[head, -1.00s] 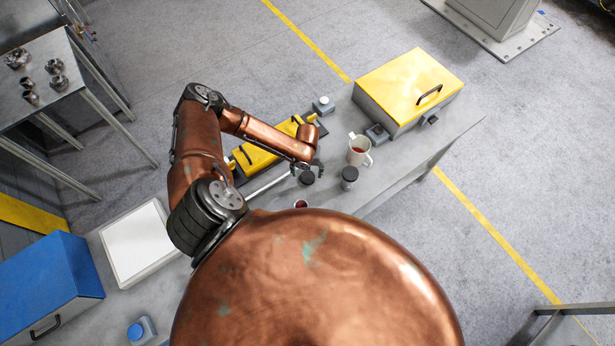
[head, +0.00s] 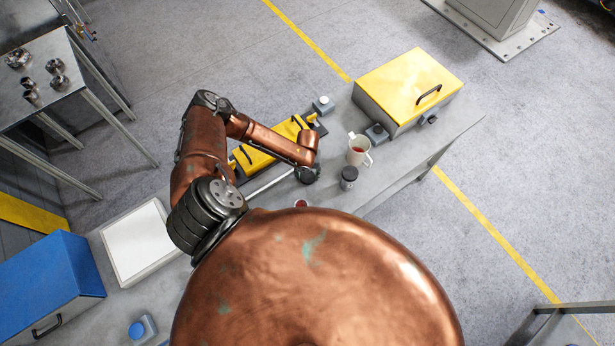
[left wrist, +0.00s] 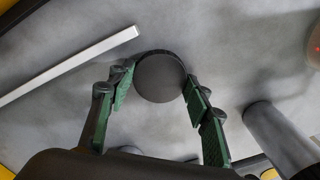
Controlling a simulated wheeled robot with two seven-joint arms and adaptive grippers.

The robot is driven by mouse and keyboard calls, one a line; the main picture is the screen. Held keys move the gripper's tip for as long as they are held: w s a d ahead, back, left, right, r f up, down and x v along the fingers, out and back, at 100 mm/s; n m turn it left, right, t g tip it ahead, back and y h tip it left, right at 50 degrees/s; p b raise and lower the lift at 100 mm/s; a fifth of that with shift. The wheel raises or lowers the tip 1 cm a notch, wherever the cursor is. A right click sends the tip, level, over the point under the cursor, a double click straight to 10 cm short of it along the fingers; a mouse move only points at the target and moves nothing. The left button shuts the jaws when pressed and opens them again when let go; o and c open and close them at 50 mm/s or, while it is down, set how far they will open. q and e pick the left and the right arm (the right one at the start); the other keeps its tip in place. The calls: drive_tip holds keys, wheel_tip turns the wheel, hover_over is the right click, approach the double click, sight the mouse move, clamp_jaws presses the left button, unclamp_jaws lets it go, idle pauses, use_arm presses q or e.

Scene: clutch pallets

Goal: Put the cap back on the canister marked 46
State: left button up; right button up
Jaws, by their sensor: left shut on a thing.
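A black round cap-like piece (left wrist: 160,78) sits between the green finger pads of my left gripper (left wrist: 158,90) in the left wrist view. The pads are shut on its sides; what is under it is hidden. In the head view my left gripper (head: 307,177) points down over the bench and hides the piece. A grey canister with a dark top (head: 349,178) stands upright to its right; a grey cylinder (left wrist: 272,130) shows at right in the left wrist view. A round thing with a red inside (head: 301,204) is partly hidden by my body. I cannot read any number 46.
A white mug with red contents (head: 357,157) stands close behind the grey canister. A pale bar (head: 268,186) lies left of the gripper. A yellow-topped case (head: 400,85), a yellow tool case (head: 262,155), a white tray (head: 137,242) and a blue box (head: 45,285) take up bench room.

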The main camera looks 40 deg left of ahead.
sight(308, 176)
use_arm(q)
drive_tip(key=c, duration=0.3)
wheel_tip(308, 176, up, 10)
drive_tip(key=b, duration=0.1)
use_arm(e)
drive_tip(key=shift+f, duration=0.6)
use_arm(q)
drive_tip(key=w+d+r+n+b, duration=0.2)
drive_tip(key=d+r+n+b, duration=0.5)
drive_tip(key=n, duration=0.7)
drive_tip(key=w+d+r+n+b, duration=0.2)
drive_tip(key=d+r+n+b, duration=0.6)
drive_tip(key=n, duration=0.7)
drive_tip(key=shift+w+r, duration=0.15)
drive_tip(key=shift+r, duration=0.6)
use_arm(e)
wheel_tip(308, 176, down, 15)
drive_tip(key=s, duration=0.1)
drive_tip(key=shift+s, duration=0.15)
drive_tip(key=shift+c, duration=0.3)
